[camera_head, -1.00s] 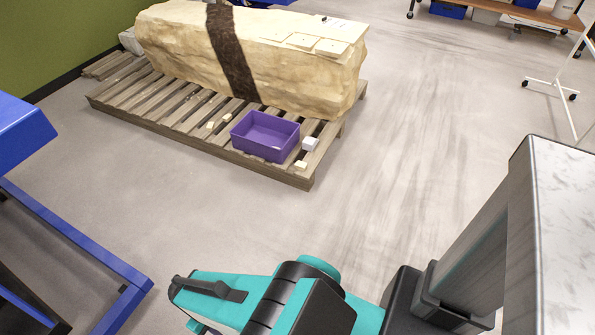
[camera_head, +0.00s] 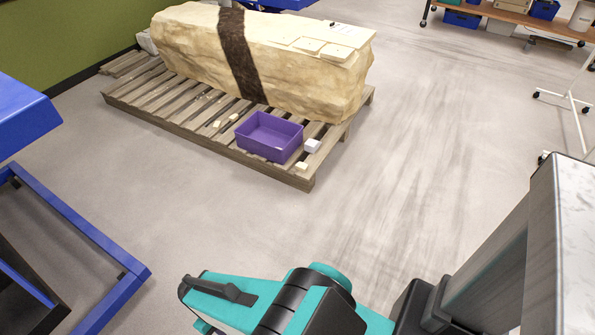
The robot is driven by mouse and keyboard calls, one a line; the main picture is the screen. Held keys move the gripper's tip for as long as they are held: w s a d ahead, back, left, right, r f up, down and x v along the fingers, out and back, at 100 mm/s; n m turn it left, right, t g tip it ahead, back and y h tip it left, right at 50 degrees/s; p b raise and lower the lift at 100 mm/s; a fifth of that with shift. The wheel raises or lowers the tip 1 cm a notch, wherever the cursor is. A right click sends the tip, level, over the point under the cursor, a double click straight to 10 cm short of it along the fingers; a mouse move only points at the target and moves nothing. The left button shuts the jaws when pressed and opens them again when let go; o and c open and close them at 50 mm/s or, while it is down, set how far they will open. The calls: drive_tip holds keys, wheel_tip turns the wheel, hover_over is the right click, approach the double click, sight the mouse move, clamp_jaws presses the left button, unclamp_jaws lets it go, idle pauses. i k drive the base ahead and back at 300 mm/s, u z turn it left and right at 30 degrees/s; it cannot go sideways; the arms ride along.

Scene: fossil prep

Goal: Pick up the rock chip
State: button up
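Several small pale pieces that look like rock chips lie on a wooden pallet (camera_head: 135,103) across the floor. One small pale chip (camera_head: 301,166) lies near the pallet's front right corner. Another pale chip (camera_head: 216,124) and a further one (camera_head: 233,117) lie left of a purple bin (camera_head: 268,137). I cannot tell which one the task means. My teal and black arm shows at the bottom, far from the pallet. My gripper's fingertips are not visible.
A large pale block (camera_head: 310,72) with a dark band rests on the pallet. A small white block (camera_head: 312,145) lies right of the bin. Blue table frames (camera_head: 90,235) stand at left, a white wheeled stand (camera_head: 565,98) at right. The floor between is clear.

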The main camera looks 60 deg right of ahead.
sight(302, 166)
drive_tip(key=z, duration=0.15)
drive_tip(key=i, duration=0.95)
drive_tip(key=u, duration=0.1)
